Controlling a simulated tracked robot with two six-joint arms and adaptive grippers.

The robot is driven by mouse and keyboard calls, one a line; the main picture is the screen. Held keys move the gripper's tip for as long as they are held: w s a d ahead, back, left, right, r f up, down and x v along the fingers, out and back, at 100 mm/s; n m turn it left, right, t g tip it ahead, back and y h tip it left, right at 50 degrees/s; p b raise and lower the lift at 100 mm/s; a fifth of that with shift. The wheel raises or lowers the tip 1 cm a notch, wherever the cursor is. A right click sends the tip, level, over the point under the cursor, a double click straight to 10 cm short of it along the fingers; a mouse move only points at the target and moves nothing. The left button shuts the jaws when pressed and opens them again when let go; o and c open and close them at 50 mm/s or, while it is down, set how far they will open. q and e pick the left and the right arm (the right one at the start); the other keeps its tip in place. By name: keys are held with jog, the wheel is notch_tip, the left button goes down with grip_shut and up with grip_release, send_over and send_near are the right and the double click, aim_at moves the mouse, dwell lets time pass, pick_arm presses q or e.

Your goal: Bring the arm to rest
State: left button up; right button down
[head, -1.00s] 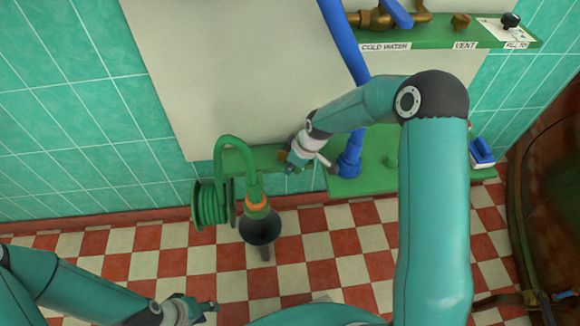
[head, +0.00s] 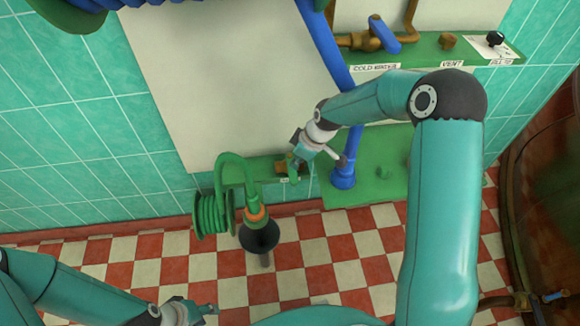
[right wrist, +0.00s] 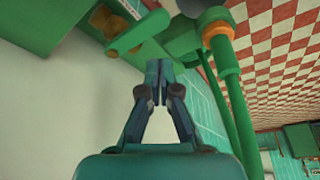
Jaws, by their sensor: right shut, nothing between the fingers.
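My left gripper (head: 208,310) is low at the left over the checkered floor, too small to tell whether open or shut.
The green shelf (head: 420,52) with brass valves is above.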

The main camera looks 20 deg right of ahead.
jog(key=shift+w+p+v, duration=0.25)
jog(key=shift+p+v, duration=0.15)
jog(key=shift+v, duration=0.75)
jog(key=s+a+f+m+p, duration=0.1)
jog(key=s+a+m+p, duration=0.2)
jog(key=s, duration=0.5)
jog(key=s+a+f+m+g+y+p, duration=0.1)
jog(key=s+a+m+p, duration=0.3)
jog(key=s, duration=0.4)
jog(key=s+a+f+m+g+p, duration=0.1)
jog(key=s+a+f+m+p, duration=0.1)
jog(key=s, duration=0.7)
jog(key=shift+a+f+m+y+p, duration=0.35)
jog(key=shift+a+m+p, duration=0.45)
jog(key=shift+a, duration=0.5)
